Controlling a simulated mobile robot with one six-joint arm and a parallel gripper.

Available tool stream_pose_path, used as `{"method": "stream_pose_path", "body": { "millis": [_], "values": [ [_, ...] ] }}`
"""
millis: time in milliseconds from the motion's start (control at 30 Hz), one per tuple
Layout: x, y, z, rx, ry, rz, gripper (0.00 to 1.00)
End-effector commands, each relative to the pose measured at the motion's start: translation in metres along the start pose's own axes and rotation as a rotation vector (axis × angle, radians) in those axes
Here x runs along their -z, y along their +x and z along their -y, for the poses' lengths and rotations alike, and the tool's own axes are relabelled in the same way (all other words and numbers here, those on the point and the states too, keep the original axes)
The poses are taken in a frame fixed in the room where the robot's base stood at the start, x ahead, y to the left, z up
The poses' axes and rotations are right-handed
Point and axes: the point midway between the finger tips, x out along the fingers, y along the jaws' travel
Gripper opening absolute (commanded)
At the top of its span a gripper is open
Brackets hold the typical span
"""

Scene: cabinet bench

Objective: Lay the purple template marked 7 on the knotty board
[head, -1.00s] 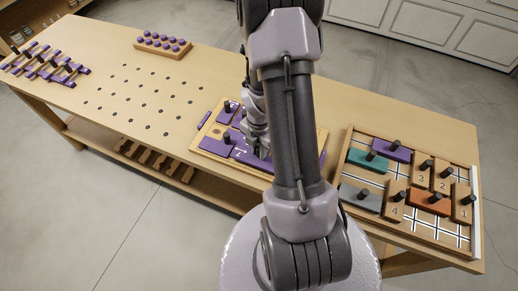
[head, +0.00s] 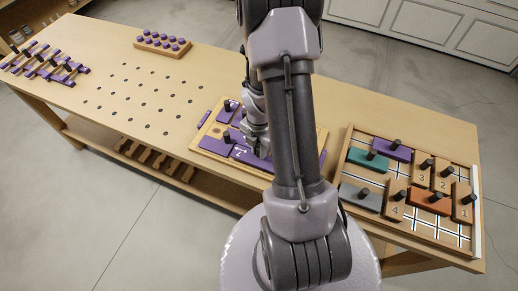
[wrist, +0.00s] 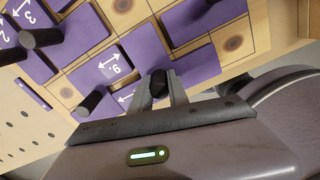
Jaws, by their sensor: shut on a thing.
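The knotty board (head: 217,131) lies mid-bench, partly hidden behind my arm. It also shows in the wrist view (wrist: 236,43), with dark knots on bare wood. Several purple templates lie on it. My gripper (wrist: 160,90) is shut on the dark knob of a purple template (wrist: 198,68); in the head view this purple piece (head: 246,158) is at the board's near side. Its marking is mostly hidden in the wrist view. It looks level and low over the board, but I cannot tell if it touches. A purple template marked 9 or 6 (wrist: 105,62) lies beside it.
A tray (head: 349,141) of purple, teal, grey, orange and wooden knobbed pieces stands to the right. A block of purple pegs (head: 163,45) is at the back. Purple knobbed pieces (head: 45,62) lie at the far left. The bench's dotted area (head: 140,95) is clear.

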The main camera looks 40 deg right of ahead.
Motion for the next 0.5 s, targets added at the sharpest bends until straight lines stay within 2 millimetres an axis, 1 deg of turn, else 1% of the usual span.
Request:
{"method": "stream_pose_path", "body": {
  "millis": [167, 500],
  "values": [
    [0.0000, 0.0045, -0.0001, 0.000, 0.000, 0.000, 0.00],
    [0.0000, 0.0038, -0.0001, 0.000, 0.000, 0.000, 0.00]
  ]
}}
